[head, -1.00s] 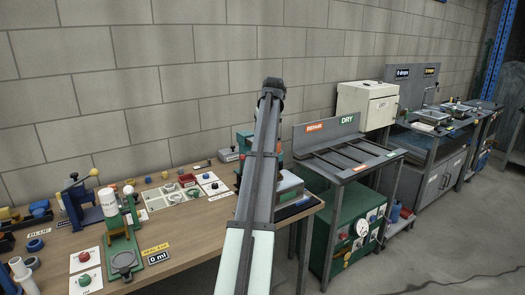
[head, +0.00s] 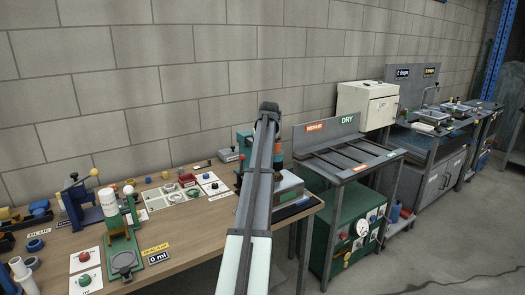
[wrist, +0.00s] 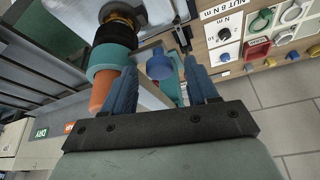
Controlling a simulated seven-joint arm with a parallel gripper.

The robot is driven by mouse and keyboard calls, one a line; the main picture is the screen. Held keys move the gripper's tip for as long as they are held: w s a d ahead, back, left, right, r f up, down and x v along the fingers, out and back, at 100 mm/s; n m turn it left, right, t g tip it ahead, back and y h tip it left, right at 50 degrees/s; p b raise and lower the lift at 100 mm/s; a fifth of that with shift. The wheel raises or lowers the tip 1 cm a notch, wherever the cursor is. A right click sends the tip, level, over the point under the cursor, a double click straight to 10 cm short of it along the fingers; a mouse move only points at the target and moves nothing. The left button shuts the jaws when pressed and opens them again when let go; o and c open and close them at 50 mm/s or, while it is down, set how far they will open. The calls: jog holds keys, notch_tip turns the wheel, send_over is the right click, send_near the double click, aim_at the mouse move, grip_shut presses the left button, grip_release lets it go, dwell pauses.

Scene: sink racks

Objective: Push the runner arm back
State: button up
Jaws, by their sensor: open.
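My gripper (wrist: 160,62) is open in the wrist view, with its two blue fingers apart. A round blue knob (wrist: 159,68) shows between the fingertips; contact cannot be told. It sits by a teal part (wrist: 168,88) of the bench machine, and I cannot tell for sure which piece is the runner arm. A teal collar (wrist: 112,57) with an orange end (wrist: 102,92) is just left of the left finger. In the head view my arm covers most of the teal machine (head: 243,141), and the gripper is hidden.
The machine stands at the right end of a wooden bench (head: 190,232). Label cards with small parts (wrist: 262,28) lie beside it. A grey drying rack (head: 345,158) stands close on the right. A block wall (head: 200,60) is behind.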

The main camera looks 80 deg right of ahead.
jog(key=shift+c, duration=0.2)
grip_shut()
dwell(0.3)
jog(key=w+d, duration=1)
jog(key=shift+w+d, duration=0.1)
jog(key=shift+r, duration=0.1)
jog(key=shift+o, duration=0.2)
grip_release()
